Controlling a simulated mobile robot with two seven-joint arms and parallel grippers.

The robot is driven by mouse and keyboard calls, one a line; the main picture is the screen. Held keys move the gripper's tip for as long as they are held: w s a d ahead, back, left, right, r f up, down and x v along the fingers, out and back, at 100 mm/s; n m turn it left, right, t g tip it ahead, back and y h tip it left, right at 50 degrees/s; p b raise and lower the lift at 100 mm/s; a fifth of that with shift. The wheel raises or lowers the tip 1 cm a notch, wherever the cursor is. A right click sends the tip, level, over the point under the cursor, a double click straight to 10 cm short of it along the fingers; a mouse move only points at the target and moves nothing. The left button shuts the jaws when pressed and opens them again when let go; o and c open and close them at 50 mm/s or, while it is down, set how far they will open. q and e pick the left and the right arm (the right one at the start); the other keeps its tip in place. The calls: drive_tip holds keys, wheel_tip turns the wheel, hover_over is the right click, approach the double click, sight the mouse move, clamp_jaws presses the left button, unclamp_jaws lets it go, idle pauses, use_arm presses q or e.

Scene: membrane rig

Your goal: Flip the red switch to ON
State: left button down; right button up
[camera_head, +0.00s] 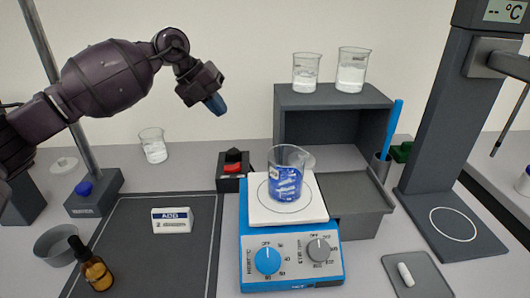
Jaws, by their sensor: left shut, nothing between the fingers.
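The red switch (232,168) sits on a small black box (229,183), just left of the hotplate. Its rocker looks tilted, with a dark raised part at the back; the ON and OFF marks are too small to read. My left gripper (217,106) is shut and empty, in the air above and a little left of the switch, apart from it. Its blue fingertips point down and to the right. My right gripper does not show.
A blue hotplate (291,258) carries a beaker of blue liquid (285,180) close to the switch's right. A grey shelf (333,97) holds two beakers behind. A dark mat (135,255) with a white box (172,220) lies left. A lone beaker (153,146) stands behind it.

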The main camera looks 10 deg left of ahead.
sight(240, 164)
use_arm(q)
drive_tip(key=shift+s+a+f+n+g+y, duration=0.25)
drive_tip(key=shift+s+a+n+y, duration=0.1)
drive_tip(key=shift+s+a, duration=0.15)
drive_tip(key=shift+s+a+f+n+g+y, duration=0.15)
drive_tip(key=shift+s+a+f+n+y, duration=0.15)
drive_tip(key=shift+a, duration=0.25)
drive_tip(key=b+x, duration=0.2)
drive_tip(key=x, duration=1.1)
drive_tip(key=shift+d+f, duration=0.1)
drive_tip(key=shift+f, duration=0.3)
